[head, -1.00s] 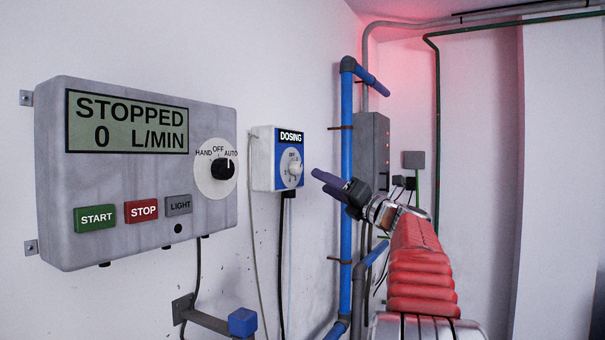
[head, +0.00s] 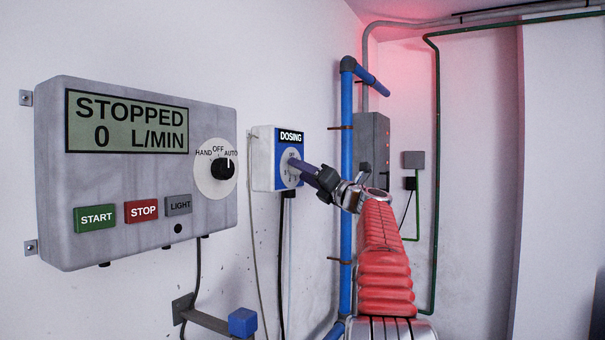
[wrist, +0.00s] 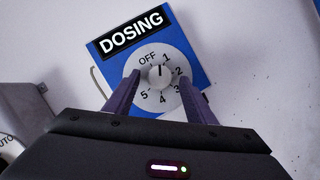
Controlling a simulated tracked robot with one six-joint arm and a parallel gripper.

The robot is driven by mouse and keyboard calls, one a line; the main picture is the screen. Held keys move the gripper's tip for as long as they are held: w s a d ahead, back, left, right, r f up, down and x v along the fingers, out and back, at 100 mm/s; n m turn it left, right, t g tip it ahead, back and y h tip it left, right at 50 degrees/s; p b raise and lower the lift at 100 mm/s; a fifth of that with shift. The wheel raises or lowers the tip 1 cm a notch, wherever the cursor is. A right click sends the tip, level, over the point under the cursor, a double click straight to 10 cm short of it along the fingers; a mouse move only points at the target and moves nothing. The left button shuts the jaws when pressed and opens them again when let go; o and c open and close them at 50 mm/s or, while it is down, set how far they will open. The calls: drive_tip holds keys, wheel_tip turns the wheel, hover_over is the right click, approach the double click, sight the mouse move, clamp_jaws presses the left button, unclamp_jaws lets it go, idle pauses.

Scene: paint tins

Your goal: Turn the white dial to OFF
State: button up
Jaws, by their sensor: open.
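The white dial (wrist: 160,76) sits on a pale round scale on the blue front of the dosing box (wrist: 107,68). The scale reads OFF and 1 to 5. The dial's dark mark points up in the wrist view, between OFF and 1. My gripper (wrist: 160,80) is open, one purple finger on each side of the dial, with gaps between the fingers and the knob. In the head view, my gripper (head: 297,166) reaches the front of the dosing box (head: 262,160) and mostly hides the dial.
A grey pump panel (head: 130,240) with a black knob (head: 223,169) at AUTO, its screen reading STOPPED, is on the wall at left. A blue vertical pipe (head: 346,120) runs just right of the dosing box. Cables hang below the box.

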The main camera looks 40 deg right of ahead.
drive_tip(key=shift+c, duration=0.5)
drive_tip(key=c, duration=0.9)
drive_tip(key=shift+c, duration=0.2)
drive_tip(key=shift+w+d+f+n+t+y, duration=0.15)
drive_tip(key=shift+n+y, duration=0.5)
drive_tip(key=shift+n, duration=0.6)
drive_tip(key=shift+s+d+r+n+t+y, duration=0.1)
drive_tip(key=shift+n+t+y, duration=0.1)
drive_tip(key=shift+n+y, duration=0.8)
drive_tip(key=shift+w+d+f+n+t+y, duration=0.15)
drive_tip(key=shift+n+y, duration=0.2)
drive_tip(key=shift+n, duration=1.2)
drive_tip(key=shift+s+a, duration=0.1)
drive_tip(key=o, duration=1)
